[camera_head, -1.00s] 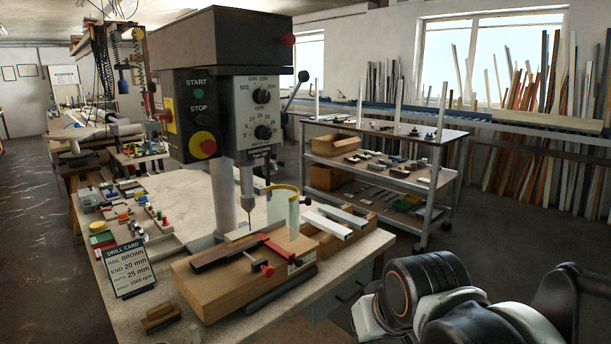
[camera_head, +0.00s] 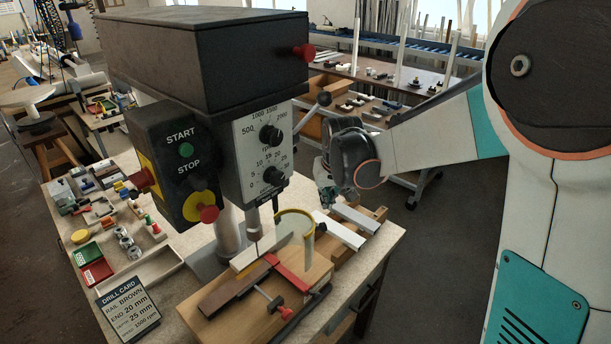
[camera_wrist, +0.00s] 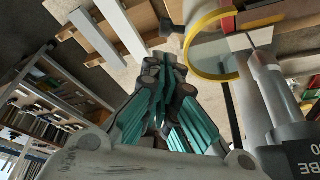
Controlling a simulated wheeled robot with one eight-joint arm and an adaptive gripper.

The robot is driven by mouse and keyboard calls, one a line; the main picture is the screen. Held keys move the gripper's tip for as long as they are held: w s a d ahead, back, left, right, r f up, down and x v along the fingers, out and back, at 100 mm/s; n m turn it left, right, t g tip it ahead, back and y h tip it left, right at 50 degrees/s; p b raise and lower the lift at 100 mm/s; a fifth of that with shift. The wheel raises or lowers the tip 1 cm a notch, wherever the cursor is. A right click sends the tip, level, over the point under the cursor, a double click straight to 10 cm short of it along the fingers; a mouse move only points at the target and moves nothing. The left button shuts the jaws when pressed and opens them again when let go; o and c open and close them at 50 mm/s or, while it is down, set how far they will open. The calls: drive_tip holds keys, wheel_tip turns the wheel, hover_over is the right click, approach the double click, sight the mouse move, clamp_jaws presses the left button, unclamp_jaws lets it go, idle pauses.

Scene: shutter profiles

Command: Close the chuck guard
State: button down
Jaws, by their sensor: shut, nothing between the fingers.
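The chuck guard (camera_head: 307,246) is a clear curved shield with a yellow rim. In the head view it stands to the right of the chuck and drill bit (camera_head: 254,226), leaving them exposed on the left. In the wrist view its yellow rim (camera_wrist: 192,52) curves at the upper right, close to my fingers. My gripper (camera_head: 326,198) is just behind and above the guard's right side in the head view. In the wrist view the gripper (camera_wrist: 167,62) has its teal fingers together and empty. I cannot tell whether they touch the guard.
The drill press head (camera_head: 205,60) rises left of my arm. A brown rail (camera_head: 232,288) lies on the wooden jig with a red clamp (camera_head: 290,275). Pale rails (camera_head: 340,231) lie right of the guard.

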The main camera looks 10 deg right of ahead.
drive_tip(key=w+x, duration=0.1)
drive_tip(key=x, duration=0.9)
drive_tip(key=shift+w, duration=0.2)
drive_tip(key=shift+s, duration=0.1)
